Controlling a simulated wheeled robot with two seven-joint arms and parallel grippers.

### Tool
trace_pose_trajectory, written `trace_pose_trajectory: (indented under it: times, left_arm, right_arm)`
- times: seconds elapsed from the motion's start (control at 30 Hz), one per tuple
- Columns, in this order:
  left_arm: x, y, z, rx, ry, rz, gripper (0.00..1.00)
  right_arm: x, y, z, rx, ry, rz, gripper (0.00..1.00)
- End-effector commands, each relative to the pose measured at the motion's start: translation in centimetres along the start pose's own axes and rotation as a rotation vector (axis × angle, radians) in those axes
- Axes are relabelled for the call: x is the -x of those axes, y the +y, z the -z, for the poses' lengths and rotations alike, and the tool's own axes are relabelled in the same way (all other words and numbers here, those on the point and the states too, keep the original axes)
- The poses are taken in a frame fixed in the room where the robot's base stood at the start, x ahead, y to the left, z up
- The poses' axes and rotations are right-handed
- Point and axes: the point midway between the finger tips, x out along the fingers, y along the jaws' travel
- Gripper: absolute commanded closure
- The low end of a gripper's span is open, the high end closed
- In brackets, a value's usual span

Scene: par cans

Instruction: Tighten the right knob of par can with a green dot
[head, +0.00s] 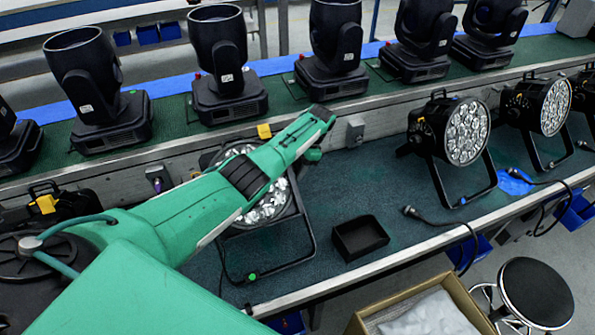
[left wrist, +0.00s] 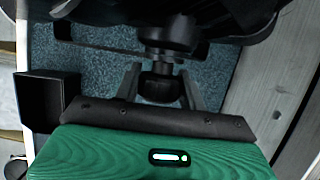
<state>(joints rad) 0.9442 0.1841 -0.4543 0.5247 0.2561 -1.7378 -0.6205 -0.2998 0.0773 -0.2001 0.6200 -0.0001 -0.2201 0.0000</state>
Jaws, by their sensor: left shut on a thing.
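The par can (head: 270,208) with a green dot (head: 252,277) on its stand stands on the lower bench, left of the small black tray. My left arm crosses in front of it and hides much of its body and its right side. In the left wrist view my left gripper (left wrist: 160,78) has its two fingers on either side of a dark ridged knob (left wrist: 160,88) and is shut on it. The knob sits beside the can's black bracket. In the head view the fingers and the knob are hidden behind my arm. My right gripper is not in view.
A small black tray (head: 360,237) sits right of the can. Another par can (head: 455,130) stands further right, with a loose cable (head: 440,220) near the front edge. Black moving-head lights (head: 230,65) line the raised shelf behind. Bench surface between tray and right par can is clear.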

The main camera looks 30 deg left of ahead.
Motion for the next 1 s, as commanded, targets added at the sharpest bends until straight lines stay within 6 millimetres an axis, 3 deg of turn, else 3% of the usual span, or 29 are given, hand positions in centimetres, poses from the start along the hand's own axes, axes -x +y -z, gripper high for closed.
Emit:
trace_pose_trajectory:
  times: [0.2, 0.73, 0.77, 0.83, 1.0]
  left_arm:
    - [-0.07, 0.07, 0.14, -0.026, 0.001, -0.061, 0.82]
    - [-0.02, 0.07, 0.04, -0.033, -0.001, -0.078, 0.82]
    - [-0.03, 0.06, 0.03, -0.033, -0.001, -0.078, 0.53]
    - [-0.02, 0.05, 0.03, -0.033, -0.001, -0.077, 0.39]
    - [-0.01, 0.02, 0.01, -0.032, -0.001, -0.077, 0.37]
  right_arm:
    - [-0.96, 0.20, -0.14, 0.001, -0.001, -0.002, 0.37]
    - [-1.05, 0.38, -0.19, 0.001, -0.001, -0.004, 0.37]
    - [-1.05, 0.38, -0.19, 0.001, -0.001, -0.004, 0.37]
    - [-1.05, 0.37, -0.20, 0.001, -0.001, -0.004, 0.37]
    - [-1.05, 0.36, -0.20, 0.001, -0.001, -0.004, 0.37]
